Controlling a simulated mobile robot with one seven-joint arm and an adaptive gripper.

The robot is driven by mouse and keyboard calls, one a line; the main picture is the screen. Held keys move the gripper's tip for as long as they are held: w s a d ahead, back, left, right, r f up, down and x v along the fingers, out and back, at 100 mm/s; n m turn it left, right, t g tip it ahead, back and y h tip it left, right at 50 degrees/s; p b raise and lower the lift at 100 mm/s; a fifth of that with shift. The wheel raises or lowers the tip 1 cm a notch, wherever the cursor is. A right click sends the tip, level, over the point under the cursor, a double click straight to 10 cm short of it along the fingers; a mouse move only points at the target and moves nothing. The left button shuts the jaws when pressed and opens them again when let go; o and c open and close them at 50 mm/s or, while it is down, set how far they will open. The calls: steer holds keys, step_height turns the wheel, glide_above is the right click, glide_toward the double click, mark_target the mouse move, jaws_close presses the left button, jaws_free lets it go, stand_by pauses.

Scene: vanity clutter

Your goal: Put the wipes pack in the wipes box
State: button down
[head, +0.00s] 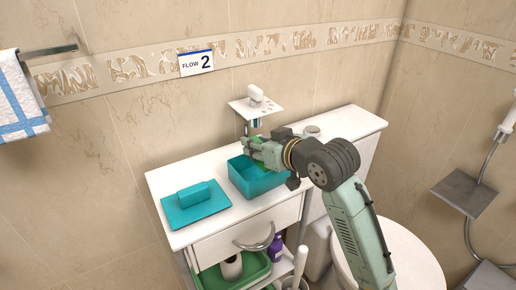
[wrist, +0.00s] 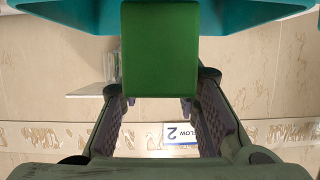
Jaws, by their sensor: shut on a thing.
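The wipes pack is a plain green block (wrist: 160,48) held between the fingers of my gripper (wrist: 160,88) in the wrist view. In the head view my gripper (head: 262,150) is over the back part of the open teal wipes box (head: 262,187), and only a little green shows around it. The box stands on the white cabinet top, and its teal wall also fills the top of the wrist view (wrist: 70,12). I cannot tell whether the pack touches the box. A flat teal lid (head: 198,207) with a raised block handle lies left of the box.
A small white wall shelf (head: 256,108) with a dispenser is just behind my gripper. The white cabinet top (head: 165,180) has free room around the lid. Below are a drawer (head: 240,236) and a green tray (head: 250,270) with bottles. A toilet (head: 405,255) stands at right.

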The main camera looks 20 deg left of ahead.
step_height(320, 180, down, 2)
steer(key=shift+s+f, duration=0.1)
steer(key=shift+s, duration=0.05)
steer(key=shift+f, duration=0.2)
steer(key=c, duration=1.2)
jaws_free()
steer(key=shift+r, duration=0.15)
steer(key=shift+d+r, duration=0.1)
steer(key=b+v, duration=0.2)
steer(key=v, duration=0.9)
steer(key=shift+d+r, duration=0.25)
steer(key=shift+d, duration=0.1)
steer(key=shift+s, duration=0.1)
